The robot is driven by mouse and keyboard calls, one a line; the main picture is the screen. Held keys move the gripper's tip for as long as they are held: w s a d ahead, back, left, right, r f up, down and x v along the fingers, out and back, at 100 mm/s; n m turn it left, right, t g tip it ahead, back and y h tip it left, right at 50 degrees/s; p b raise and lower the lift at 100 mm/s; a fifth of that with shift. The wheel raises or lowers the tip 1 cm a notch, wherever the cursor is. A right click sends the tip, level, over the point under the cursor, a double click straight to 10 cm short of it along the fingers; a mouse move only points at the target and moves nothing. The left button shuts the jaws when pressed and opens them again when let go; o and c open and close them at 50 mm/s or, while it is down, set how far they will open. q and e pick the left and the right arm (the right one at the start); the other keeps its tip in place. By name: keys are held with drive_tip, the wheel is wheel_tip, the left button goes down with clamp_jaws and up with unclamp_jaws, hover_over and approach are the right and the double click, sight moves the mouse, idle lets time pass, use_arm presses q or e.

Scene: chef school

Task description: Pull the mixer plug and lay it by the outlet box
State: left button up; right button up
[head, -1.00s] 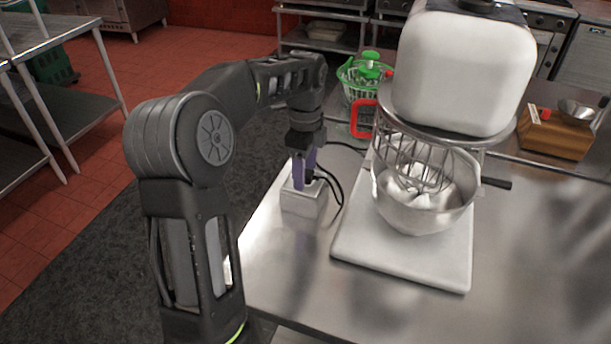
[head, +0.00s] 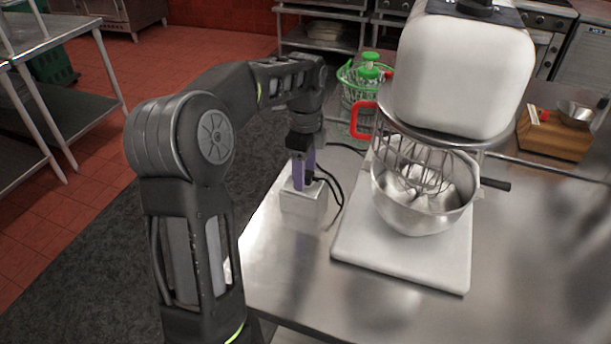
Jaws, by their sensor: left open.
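The white outlet box (head: 303,210) stands on the steel table near its left edge. My left gripper (head: 304,182) points down at the top of the box, its purple fingers open around the plug's place. The black plug (head: 310,175) shows at the right side of the fingers, at the box top; the fingers hide part of it. A black cord (head: 335,187) loops from it toward the mixer. The white stand mixer (head: 462,75) stands on a pale base with a steel bowl (head: 422,205) under its whisk. My right gripper is not in view.
A green wire basket (head: 363,84) and a red-handled item (head: 362,120) are behind the box. A wooden box with a metal bowl (head: 553,137) is at the right. The steel table (head: 285,265) is bare in front of the outlet box.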

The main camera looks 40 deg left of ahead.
use_arm(q)
drive_tip(key=shift+c, duration=0.5)
clamp_jaws()
drive_tip(key=shift+r, duration=0.1)
idle(0.5)
drive_tip(key=shift+r+p, duration=2.65)
drive_tip(key=shift+r, duration=0.3)
